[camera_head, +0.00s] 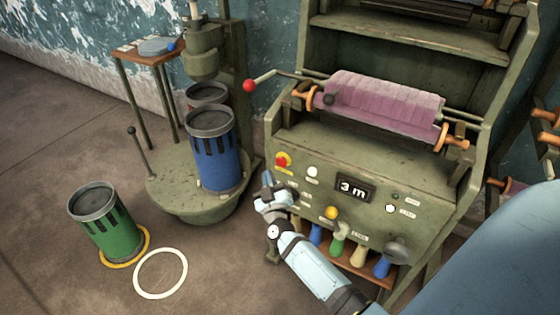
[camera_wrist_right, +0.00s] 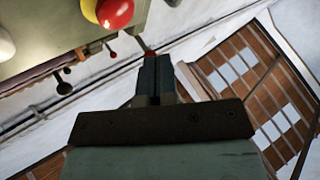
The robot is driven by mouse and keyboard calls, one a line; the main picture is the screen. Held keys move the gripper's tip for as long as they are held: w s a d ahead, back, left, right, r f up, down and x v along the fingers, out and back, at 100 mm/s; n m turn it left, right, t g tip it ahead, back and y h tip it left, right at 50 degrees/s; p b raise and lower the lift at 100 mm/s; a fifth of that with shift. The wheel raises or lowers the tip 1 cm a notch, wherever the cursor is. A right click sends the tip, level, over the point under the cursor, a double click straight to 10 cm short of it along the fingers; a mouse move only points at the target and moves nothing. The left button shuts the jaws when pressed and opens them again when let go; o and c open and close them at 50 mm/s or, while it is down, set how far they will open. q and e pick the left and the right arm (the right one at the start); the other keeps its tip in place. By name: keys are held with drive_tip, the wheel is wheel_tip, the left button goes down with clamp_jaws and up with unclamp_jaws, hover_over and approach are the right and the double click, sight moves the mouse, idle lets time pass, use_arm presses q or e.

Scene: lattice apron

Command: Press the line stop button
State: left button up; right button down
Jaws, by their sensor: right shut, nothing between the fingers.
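The line stop button, a red mushroom cap on a yellow base (camera_head: 282,160), is on the upper left of the green machine's front panel (camera_head: 320,205). In the right wrist view the red cap (camera_wrist_right: 116,13) shows at the top edge, partly cut off. My right gripper (camera_head: 267,182) is shut and empty, just below and left of the button in the head view. In the right wrist view its closed fingers (camera_wrist_right: 150,55) point up, with the cap to the upper left of the tips. I see no contact with the button. My left gripper is not in view.
A white button (camera_head: 312,172), a "3 m" display (camera_head: 354,190) and a yellow button (camera_head: 331,212) share the panel. Coloured handles (camera_head: 338,240) hang below. A pink roll (camera_head: 385,103) lies on top. A blue drum (camera_head: 213,160) stands left; a green drum (camera_head: 105,225) is farther left.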

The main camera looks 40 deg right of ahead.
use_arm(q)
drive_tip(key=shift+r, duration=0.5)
use_arm(e)
drive_tip(key=shift+s+a, duration=0.2)
drive_tip(key=shift+a, duration=0.35)
drive_tip(key=shift+s+a, duration=0.2)
drive_tip(key=shift+a, duration=0.3)
drive_tip(key=shift+a+f, duration=0.1)
drive_tip(key=shift+f, duration=0.05)
